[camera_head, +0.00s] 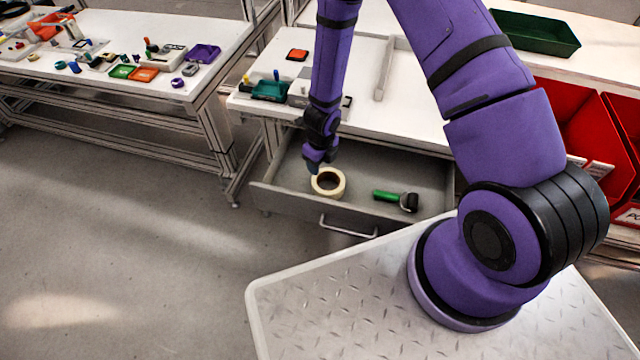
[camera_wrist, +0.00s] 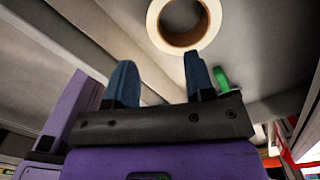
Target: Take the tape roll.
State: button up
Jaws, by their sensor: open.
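The cream tape roll (camera_head: 340,187) lies flat in the open grey drawer (camera_head: 262,193), left of the middle. In the wrist view the tape roll (camera_wrist: 208,36) shows as a ring just beyond the fingertips. My gripper (camera_head: 314,170) is over the drawer, at the upper left side of the roll. In the wrist view its two blue fingers (camera_wrist: 158,64) stand apart with nothing held between them. Whether a fingertip touches the roll cannot be told.
A green-handled roller (camera_head: 392,197) lies in the drawer to the right of the roll. The white workbench (camera_head: 350,62) stands above and behind, with red bins (camera_head: 578,125) at the right.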

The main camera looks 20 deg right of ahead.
aim_at(318, 189)
jog(key=f, duration=0.1)
jog(key=s+f+m, duration=0.1)
jog(key=f, duration=0.1)
jog(key=shift+a, duration=0.2)
jog(key=shift+s+a+f, duration=0.1)
jog(key=shift+a+f, duration=0.05)
jog(key=shift+f, duration=2.35)
jog(key=shift+a+f, duration=0.1)
jog(key=shift+f, duration=2.4)
jog(key=shift+c, duration=0.5)
grip_shut()
